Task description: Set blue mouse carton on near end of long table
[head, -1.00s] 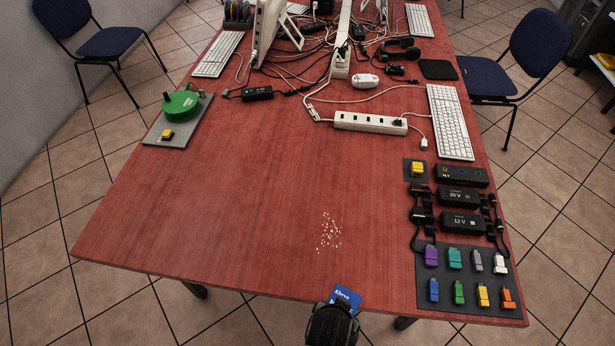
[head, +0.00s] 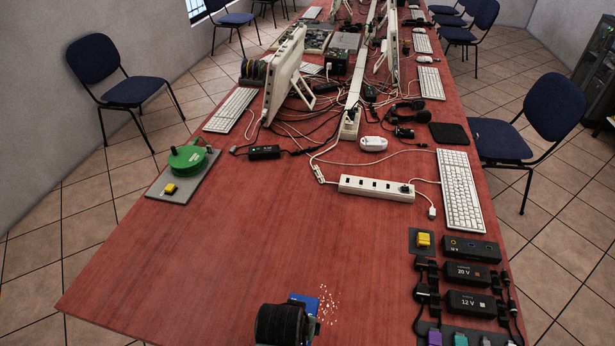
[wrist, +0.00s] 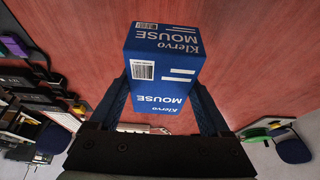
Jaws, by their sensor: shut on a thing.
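The blue mouse carton (wrist: 163,68) is between the two fingers of my gripper (wrist: 165,100) in the wrist view. It shows white "Klervo MOUSE" lettering and a barcode. My gripper is shut on it. In the head view the carton (head: 304,303) shows only as a blue strip behind my dark gripper (head: 290,312), over the near part of the red long table (head: 190,260). I cannot tell whether the carton touches the tabletop.
White crumbs (head: 327,305) lie just right of the carton. Black adapters (head: 470,286) and coloured connectors line the right edge. A power strip (head: 376,188) and cables lie farther back. The near left and middle tabletop is clear.

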